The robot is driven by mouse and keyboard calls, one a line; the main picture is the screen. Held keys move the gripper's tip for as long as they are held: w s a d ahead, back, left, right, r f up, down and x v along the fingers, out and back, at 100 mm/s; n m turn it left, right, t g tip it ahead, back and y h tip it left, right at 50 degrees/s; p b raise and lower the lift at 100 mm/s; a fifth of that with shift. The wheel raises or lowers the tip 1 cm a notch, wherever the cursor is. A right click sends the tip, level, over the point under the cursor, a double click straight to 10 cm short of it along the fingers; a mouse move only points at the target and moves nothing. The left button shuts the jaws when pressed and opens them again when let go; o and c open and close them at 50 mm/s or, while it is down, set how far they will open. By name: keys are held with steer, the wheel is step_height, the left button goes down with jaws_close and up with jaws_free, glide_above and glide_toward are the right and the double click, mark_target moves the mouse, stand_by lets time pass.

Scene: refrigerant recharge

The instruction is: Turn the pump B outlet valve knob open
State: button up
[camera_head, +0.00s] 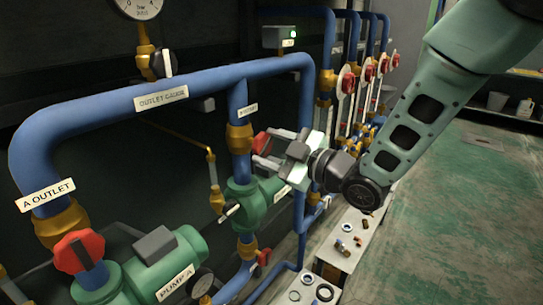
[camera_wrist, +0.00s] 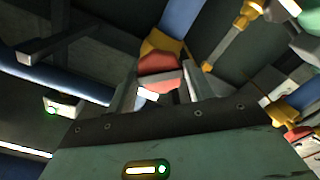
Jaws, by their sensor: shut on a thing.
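The pump B outlet valve has a red knob (camera_head: 261,143) on a brass body (camera_head: 239,138) set in a blue vertical pipe, above the green pump B (camera_head: 248,205). My gripper (camera_head: 272,150) reaches the knob from the right, and its fingers are shut on it. In the wrist view the red knob (camera_wrist: 158,72) sits between the two fingers of my gripper (camera_wrist: 158,85), with the brass valve body (camera_wrist: 160,45) behind it. The fingers hide part of the knob. A small label at the pipe is too small to read surely.
The red A outlet knob (camera_head: 78,251) and pump A (camera_head: 165,268) are at the lower left. Blue pipes (camera_head: 215,80) frame the valve. Several red-handled valves (camera_head: 348,82) stand behind my arm. A bench (camera_head: 345,240) with small parts is below. The green floor (camera_head: 440,230) is open at right.

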steer(key=shift+d+f+n+b, duration=0.1)
steer(key=shift+f+n+b, duration=0.1)
steer(key=shift+n+b, duration=0.3)
steer(key=shift+f+n+b, duration=0.15)
steer(key=shift+n+b, duration=0.35)
steer(key=shift+b, duration=0.3)
steer(key=n+b, duration=0.2)
steer(key=b, duration=0.1)
steer(key=shift+n+b, duration=0.7)
steer(key=shift+b, duration=0.05)
steer(key=shift+n+b, duration=0.4)
steer(key=shift+b, duration=0.3)
steer(key=n+b, duration=0.3)
steer(key=b, duration=0.1)
steer(key=o, duration=1)
steer(key=shift+r, duration=0.3)
steer(key=shift+c, duration=0.2)
steer(key=shift+s, duration=0.1)
